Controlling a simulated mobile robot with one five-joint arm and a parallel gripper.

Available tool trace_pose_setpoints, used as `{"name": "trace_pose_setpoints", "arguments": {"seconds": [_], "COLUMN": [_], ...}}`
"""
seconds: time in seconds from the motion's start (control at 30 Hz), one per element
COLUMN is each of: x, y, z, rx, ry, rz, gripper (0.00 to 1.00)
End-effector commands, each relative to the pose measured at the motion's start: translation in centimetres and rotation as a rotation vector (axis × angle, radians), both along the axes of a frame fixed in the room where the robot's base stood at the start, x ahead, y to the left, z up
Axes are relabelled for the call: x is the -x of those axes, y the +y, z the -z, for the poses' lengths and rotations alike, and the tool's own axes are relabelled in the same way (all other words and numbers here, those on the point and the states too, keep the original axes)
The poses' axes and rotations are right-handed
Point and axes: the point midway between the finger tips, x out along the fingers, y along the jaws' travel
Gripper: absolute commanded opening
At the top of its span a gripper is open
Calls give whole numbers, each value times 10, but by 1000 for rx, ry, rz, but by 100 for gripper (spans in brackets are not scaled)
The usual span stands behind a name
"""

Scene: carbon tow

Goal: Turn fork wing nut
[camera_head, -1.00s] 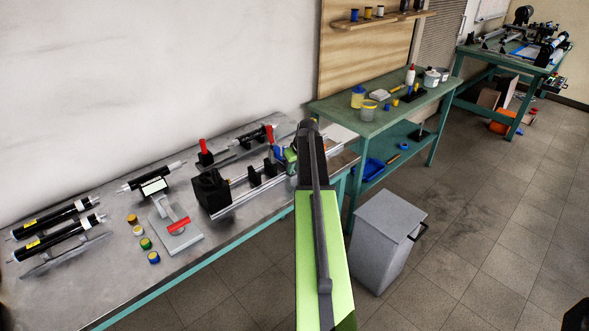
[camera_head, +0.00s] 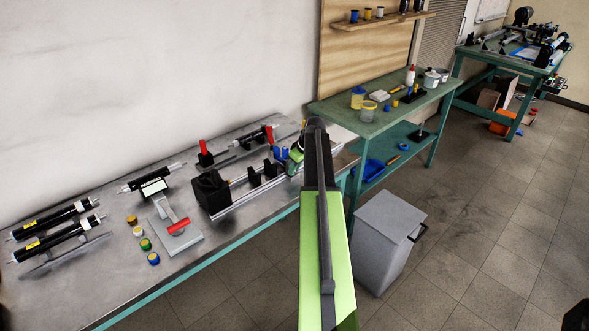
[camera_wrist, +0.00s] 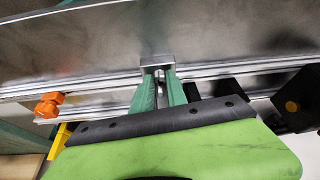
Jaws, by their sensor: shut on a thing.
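My gripper's two green fingers (camera_wrist: 158,90) converge in the wrist view on a small silver metal part, which I take to be the fork wing nut (camera_wrist: 157,60). It stands at the metal rail, and its shape is partly hidden by the fingertips. My gripper is shut on it. In the head view my gripper (camera_head: 293,161) is at the right end of the rail (camera_head: 250,199) on the grey bench, partly hidden by my own arm. The wing nut cannot be made out there.
An orange knob (camera_wrist: 48,105) sits on the rail, left of my fingers. A black block with an orange disc (camera_wrist: 294,106) stands to the right. In the head view a blue part (camera_head: 281,153) is close to my gripper. A green table (camera_head: 375,122) and a grey bin (camera_head: 378,240) stand right.

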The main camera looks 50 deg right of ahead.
Motion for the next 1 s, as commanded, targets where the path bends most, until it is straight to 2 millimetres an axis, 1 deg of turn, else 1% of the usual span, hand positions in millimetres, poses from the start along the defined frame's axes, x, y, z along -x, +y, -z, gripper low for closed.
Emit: {"name": "trace_pose_setpoints", "arguments": {"seconds": [0.2,0.4,0.63,0.97,1.0], "x": [0,0,0,1,1], "y": [-3,-3,-3,-3,-3], "z": [0,0,0,0,0], "rx": [0,-1,0,-1,-1], "ry": [1,1,2,2,3], "rz": [-127,-202,-233,-234,-233], "gripper": [0,0,0,0,23]}}
